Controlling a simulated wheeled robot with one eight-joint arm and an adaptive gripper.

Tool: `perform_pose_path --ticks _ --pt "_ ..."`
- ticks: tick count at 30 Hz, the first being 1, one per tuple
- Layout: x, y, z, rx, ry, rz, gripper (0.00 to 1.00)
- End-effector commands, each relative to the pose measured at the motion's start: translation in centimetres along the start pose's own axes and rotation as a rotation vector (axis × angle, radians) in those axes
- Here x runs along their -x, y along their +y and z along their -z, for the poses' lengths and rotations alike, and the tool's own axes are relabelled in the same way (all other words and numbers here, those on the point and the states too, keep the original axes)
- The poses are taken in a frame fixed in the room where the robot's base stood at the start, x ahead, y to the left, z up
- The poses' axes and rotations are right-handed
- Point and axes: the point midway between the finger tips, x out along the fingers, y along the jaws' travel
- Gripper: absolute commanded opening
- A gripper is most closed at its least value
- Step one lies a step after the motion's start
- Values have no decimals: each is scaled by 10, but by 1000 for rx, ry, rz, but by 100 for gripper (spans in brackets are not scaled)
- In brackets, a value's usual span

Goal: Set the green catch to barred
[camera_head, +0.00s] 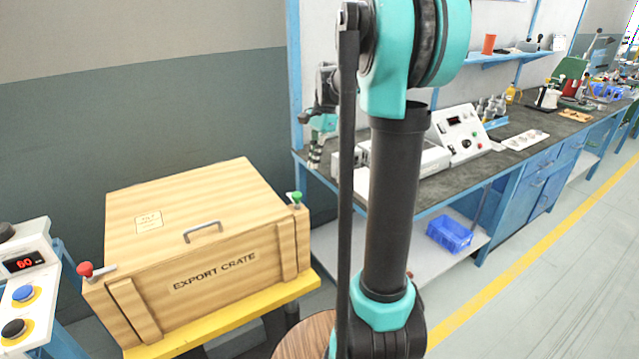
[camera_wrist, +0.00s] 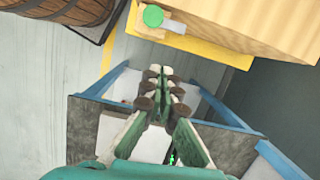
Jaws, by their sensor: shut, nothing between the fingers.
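The green catch (camera_head: 297,198) is a small lever with a green knob at the right end of the wooden export crate (camera_head: 215,270). In the wrist view its green knob (camera_wrist: 153,15) and pale arm show at the upper middle, against the crate's side. A red-knobbed catch (camera_head: 86,269) is at the crate's left end. My gripper (camera_head: 314,165) is to the right of the green catch and higher in the head view, apart from it. In the wrist view the fingertips (camera_wrist: 160,72) are together with nothing between them. The catch's setting marks cannot be made out.
The crate stands on a yellow stand (camera_head: 230,318). A grey handle (camera_head: 202,230) is on its lid. A dark-topped workbench (camera_head: 400,185) with instruments stands to the right. A panel with buttons (camera_head: 25,290) is at the far left. A barrel (camera_wrist: 70,8) shows in the wrist view.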

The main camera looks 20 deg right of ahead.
Motion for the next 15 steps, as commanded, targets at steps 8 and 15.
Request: perform_pose_path --ticks 8,15 --pt "8 -9 4 -64 -20 -16 0" --pt "8 -9 4 -62 -20 -15 0"
